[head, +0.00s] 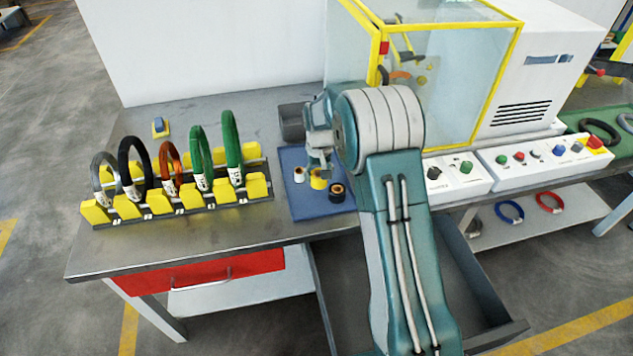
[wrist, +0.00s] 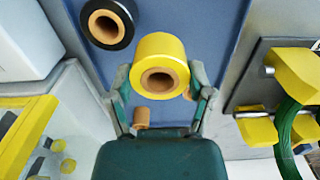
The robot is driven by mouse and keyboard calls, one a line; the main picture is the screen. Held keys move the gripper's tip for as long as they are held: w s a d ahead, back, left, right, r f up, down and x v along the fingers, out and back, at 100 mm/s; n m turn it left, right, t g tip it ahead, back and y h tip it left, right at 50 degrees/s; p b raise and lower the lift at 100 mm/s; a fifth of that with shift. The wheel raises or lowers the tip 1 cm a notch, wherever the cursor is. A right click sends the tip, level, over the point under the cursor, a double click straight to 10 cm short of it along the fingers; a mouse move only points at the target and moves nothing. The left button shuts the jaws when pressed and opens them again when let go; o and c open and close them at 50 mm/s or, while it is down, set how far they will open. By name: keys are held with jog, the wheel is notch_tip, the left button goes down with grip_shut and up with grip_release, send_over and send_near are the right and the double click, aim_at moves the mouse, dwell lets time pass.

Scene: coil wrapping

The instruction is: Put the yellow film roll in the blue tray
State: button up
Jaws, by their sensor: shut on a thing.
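The yellow film roll (head: 318,181) is in my gripper (head: 319,168), over the blue tray (head: 308,208). In the wrist view the yellow roll (wrist: 165,62), with its brown core, sits between my two fingers (wrist: 160,90), which are shut on it. I cannot tell whether its underside touches the tray. The blue tray (wrist: 215,30) fills the background of that view. My arm hides the tray's right part in the head view.
A black roll (head: 337,192) and a white roll (head: 299,175) stand on the blue tray beside the yellow one. A grey bin (head: 292,122) is behind. A yellow rack (head: 160,203) with several coils stands left. A glass-sided machine (head: 440,80) is at the back right.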

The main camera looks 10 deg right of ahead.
aim_at(319, 191)
jog(key=shift+w+d+f, duration=0.3)
jog(key=shift+w+f, duration=0.1)
jog(key=shift+f, duration=0.1)
notch_tip(319, 191, down, 3)
jog(key=shift+r, duration=0.2)
jog(key=shift+a+f, duration=0.2)
jog(key=shift+f, duration=0.05)
jog(key=shift+a, duration=0.2)
jog(key=o, duration=1)
jog(key=shift+d, duration=0.1)
jog(key=shift+o, duration=0.5)
jog(key=shift+d, duration=0.15)
